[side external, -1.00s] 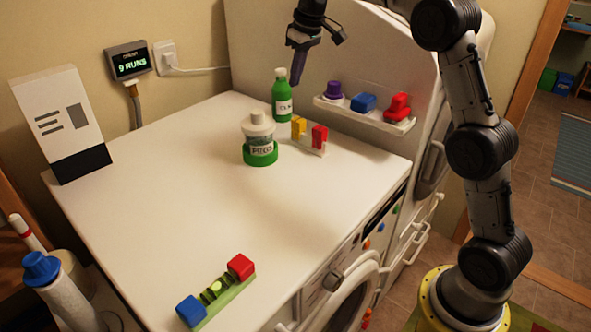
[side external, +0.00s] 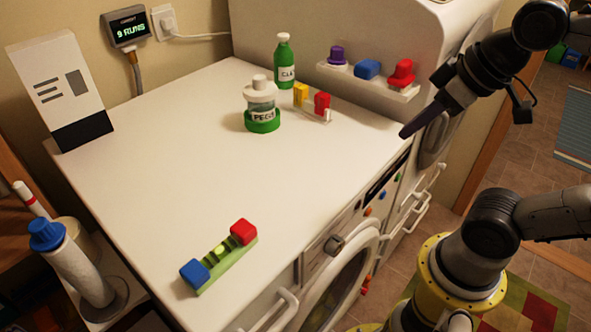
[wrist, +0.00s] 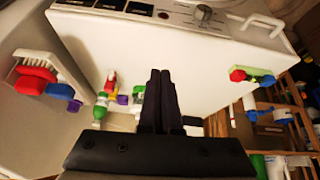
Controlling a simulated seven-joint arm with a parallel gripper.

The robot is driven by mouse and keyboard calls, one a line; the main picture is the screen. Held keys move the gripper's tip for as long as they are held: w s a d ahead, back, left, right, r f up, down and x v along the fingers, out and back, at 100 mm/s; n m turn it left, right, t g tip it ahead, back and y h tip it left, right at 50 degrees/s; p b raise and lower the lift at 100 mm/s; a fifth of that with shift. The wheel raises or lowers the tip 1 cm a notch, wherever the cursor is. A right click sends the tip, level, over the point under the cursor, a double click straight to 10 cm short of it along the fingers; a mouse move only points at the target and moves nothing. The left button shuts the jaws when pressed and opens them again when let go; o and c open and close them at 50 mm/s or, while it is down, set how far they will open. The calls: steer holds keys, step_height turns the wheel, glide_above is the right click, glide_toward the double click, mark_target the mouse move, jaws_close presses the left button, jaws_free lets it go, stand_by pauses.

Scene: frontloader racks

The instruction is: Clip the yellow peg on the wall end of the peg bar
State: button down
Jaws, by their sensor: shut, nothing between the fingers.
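In the wrist view the closed fingers (wrist: 160,74) point over the machine top.
A jar labelled PEGS (side external: 261,104) and a green bottle (side external: 284,62) stand by the bar. A shelf (side external: 400,92) holds purple, blue and red caps. A green block with red and blue ends (side external: 219,257) lies at the front. The middle of the top is clear.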

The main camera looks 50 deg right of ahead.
steer(key=shift+m, duration=0.4)
steer(key=f, duration=0.2)
steer(key=s+f, duration=0.1)
steer(key=f, duration=0.1)
steer(key=shift+s+d, duration=0.1)
steer(key=shift+s, duration=0.05)
steer(key=shift+r, duration=0.1)
stand_by(1.2)
